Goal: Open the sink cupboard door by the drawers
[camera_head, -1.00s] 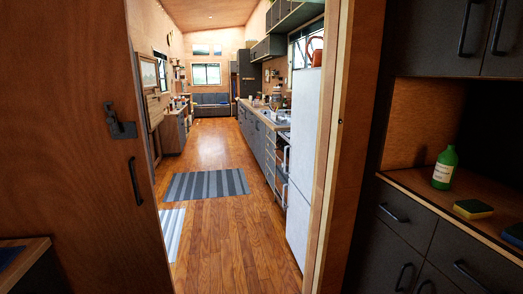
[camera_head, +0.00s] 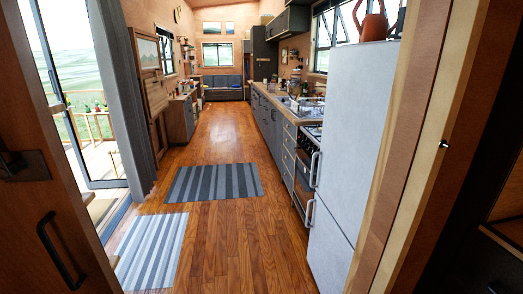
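The row of dark grey lower cupboards (camera_head: 267,118) runs along the right side of the room, under a wooden countertop (camera_head: 272,101). A stack of drawers (camera_head: 289,149) shows at its near end, just beyond the oven (camera_head: 304,182). The cupboard fronts beyond the drawers look shut, but they are small and seen at a steep angle. I cannot tell the sink cupboard door's handle from here. The sink area on the counter is partly hidden by items. Neither of my grippers is in view.
A white fridge (camera_head: 345,140) stands close on the right, beside the wooden door frame (camera_head: 425,150). A brown door with a black handle (camera_head: 60,250) is near left. Two striped rugs (camera_head: 212,182) (camera_head: 152,252) lie on the clear wooden floor (camera_head: 235,235). A glass door (camera_head: 75,90) is at left.

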